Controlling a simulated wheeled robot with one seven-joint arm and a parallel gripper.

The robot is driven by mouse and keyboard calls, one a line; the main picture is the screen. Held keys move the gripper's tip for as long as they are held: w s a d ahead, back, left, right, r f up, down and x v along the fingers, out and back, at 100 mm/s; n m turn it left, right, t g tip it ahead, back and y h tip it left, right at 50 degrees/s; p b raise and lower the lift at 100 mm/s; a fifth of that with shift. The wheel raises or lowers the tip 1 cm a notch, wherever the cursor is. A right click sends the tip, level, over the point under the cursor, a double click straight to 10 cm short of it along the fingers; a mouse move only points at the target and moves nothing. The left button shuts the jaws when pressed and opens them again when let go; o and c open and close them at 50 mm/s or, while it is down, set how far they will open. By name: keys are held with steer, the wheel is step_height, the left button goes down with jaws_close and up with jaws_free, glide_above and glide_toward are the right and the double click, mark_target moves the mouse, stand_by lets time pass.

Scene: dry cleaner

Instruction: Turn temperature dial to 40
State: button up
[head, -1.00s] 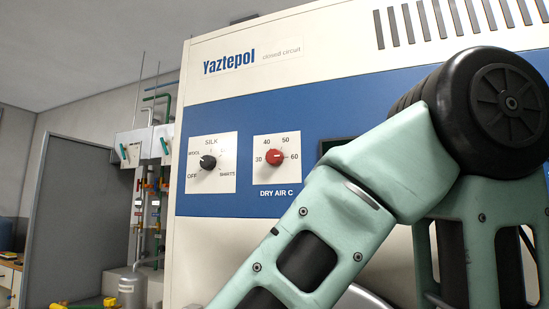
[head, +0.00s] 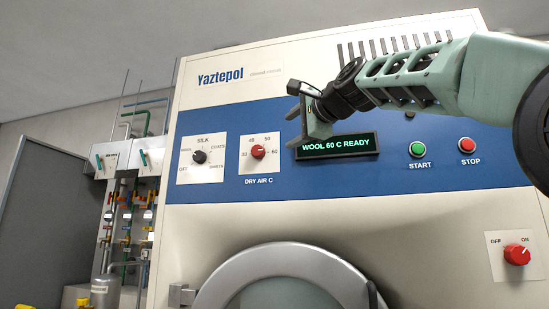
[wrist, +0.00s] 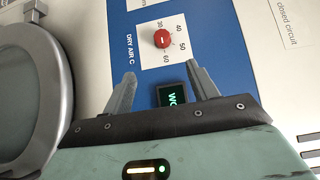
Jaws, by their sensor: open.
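The temperature dial (head: 258,152) is a small red knob on a white plate marked 30, 40, 50, 60, above "DRY AIR C". In the wrist view the red dial (wrist: 162,39) sits ahead of my fingers, its white mark toward the 60 side. The display (head: 337,145) reads "WOOL 60 C READY". My gripper (head: 297,124) is open and empty, to the right of the dial and apart from it. Its two fingers (wrist: 161,75) also show in the wrist view, with part of the display between them.
A black program dial (head: 199,157) is left of the red dial. Green START (head: 417,149) and red STOP (head: 467,145) buttons and a red OFF/ON knob (head: 516,255) are to the right. The round door (head: 215,295) bulges below. Pipes and valves stand at the left.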

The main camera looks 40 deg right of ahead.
steer(key=p, duration=0.9)
glide_toward(260, 150)
steer(key=w, duration=0.6)
steer(key=w+d, duration=0.1)
steer(key=w, duration=0.2)
steer(key=c, duration=1)
